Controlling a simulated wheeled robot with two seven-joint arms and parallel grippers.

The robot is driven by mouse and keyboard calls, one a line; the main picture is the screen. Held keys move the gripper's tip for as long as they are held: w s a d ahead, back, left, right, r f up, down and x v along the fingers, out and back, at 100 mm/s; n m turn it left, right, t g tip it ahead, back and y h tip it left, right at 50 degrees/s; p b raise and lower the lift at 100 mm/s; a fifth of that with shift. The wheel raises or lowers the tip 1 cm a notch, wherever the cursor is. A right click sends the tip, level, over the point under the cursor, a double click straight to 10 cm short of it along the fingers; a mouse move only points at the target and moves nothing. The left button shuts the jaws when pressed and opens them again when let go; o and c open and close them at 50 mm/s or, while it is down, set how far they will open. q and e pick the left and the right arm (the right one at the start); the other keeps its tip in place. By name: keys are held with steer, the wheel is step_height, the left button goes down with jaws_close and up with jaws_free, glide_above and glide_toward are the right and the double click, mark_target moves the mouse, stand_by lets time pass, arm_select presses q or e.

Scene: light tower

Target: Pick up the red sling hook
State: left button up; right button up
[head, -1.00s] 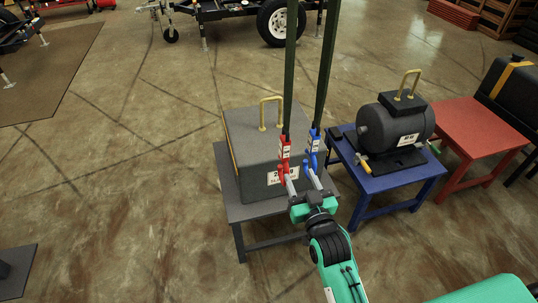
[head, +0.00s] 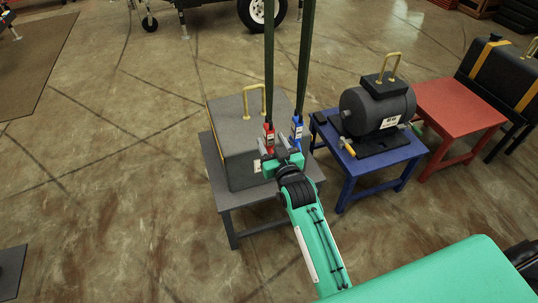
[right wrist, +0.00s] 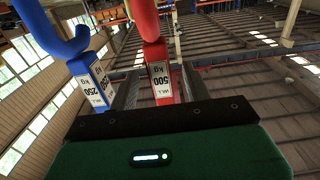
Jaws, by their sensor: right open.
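The red sling hook (head: 268,135) hangs from a dark green strap above the front of the grey box (head: 225,160). In the right wrist view the red hook (right wrist: 158,62) carries a 500 kg label. My right gripper (head: 281,157) is open at the hooks, and its body hides their lower ends in the head view. In the right wrist view the red hook's labelled shank stands between the two fingers (right wrist: 160,92), with no closed grip on it. A blue sling hook (head: 296,128), labelled 250 kg (right wrist: 95,85), hangs close beside it. My left gripper is not in view.
The grey box has a yellow handle (head: 254,92) and stands on a grey table (head: 250,197). A dark cylinder (head: 378,108) sits on a blue table (head: 362,166) to the right. A red table (head: 460,110) stands beyond.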

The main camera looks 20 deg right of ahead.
steer(key=w, duration=0.3)
steer(key=shift+w+a+r, duration=0.1)
steer(key=shift+w, duration=0.5)
steer(key=shift+c, duration=1.3)
steer(key=c, duration=0.7)
steer(key=shift+w+r, duration=0.1)
steer(key=shift+r, duration=0.05)
jaws_close()
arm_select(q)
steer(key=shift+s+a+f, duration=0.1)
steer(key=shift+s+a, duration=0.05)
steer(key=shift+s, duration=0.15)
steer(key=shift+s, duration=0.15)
